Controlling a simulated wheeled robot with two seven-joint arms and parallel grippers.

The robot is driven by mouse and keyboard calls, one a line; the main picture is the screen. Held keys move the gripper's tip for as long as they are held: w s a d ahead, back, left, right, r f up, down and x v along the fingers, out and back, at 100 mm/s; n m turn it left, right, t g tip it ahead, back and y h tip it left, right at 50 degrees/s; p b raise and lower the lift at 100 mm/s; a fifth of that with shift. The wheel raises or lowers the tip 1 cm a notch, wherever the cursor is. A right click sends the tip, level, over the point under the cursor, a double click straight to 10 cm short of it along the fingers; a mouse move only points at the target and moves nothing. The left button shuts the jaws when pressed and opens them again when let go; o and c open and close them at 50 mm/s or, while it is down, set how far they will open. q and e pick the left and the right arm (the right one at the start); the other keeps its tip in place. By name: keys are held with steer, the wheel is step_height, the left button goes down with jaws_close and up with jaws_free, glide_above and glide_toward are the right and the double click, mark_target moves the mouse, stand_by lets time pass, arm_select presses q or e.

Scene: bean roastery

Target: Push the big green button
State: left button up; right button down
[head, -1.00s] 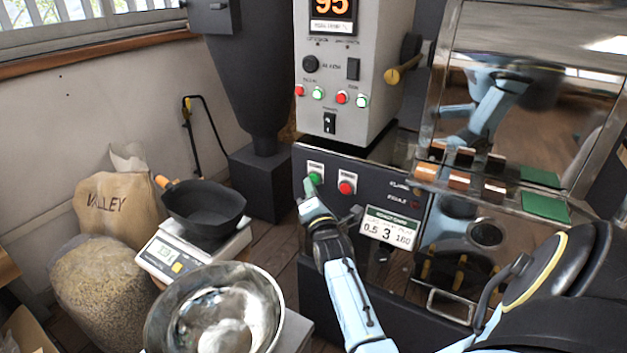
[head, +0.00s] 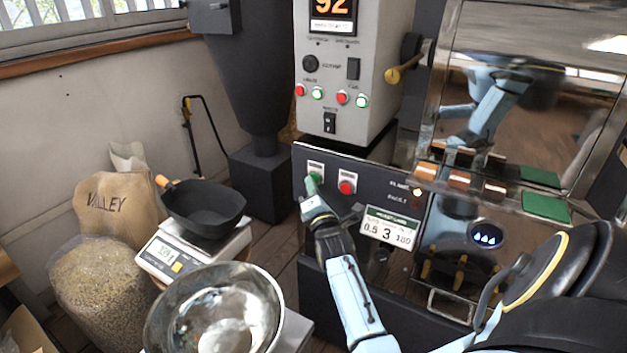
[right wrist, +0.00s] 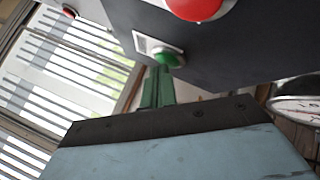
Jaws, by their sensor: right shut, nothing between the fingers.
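The big green button (head: 315,177) sits on a pale plate on the dark front panel of the machine, left of a red button (head: 347,187). My right gripper (head: 309,188) is shut and empty, with its fingertips at the green button, overlapping its lower edge in the head view. In the right wrist view the shut green-tinted fingers (right wrist: 158,84) reach up to the green button (right wrist: 167,58). Whether they still touch it or stand just clear, I cannot tell. My left gripper is not in view.
A grey control box (head: 345,75) with small red and green buttons stands above the panel. A metal bowl (head: 170,325), a scale (head: 163,257) with a black pan (head: 205,208), and sacks stand at left.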

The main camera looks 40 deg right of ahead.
steer(key=shift+d, duration=0.1)
stand_by(0.3)
steer(key=shift+s+a+p, duration=0.25)
steer(key=shift+a+p, duration=0.15)
steer(key=shift+a, duration=0.4)
steer(key=shift+a, duration=0.1)
steer(key=shift+s+a+p, duration=0.25)
steer(key=shift+a+p, duration=0.05)
steer(key=shift+a, duration=0.45)
steer(key=shift+s+a+p, duration=0.2)
steer(key=shift+a+p, duration=0.05)
steer(key=shift+a, duration=0.55)
steer(key=shift+s+a+p, duration=0.25)
steer(key=shift+a+p, duration=0.05)
steer(key=shift+a, duration=0.45)
steer(key=shift+r, duration=0.1)
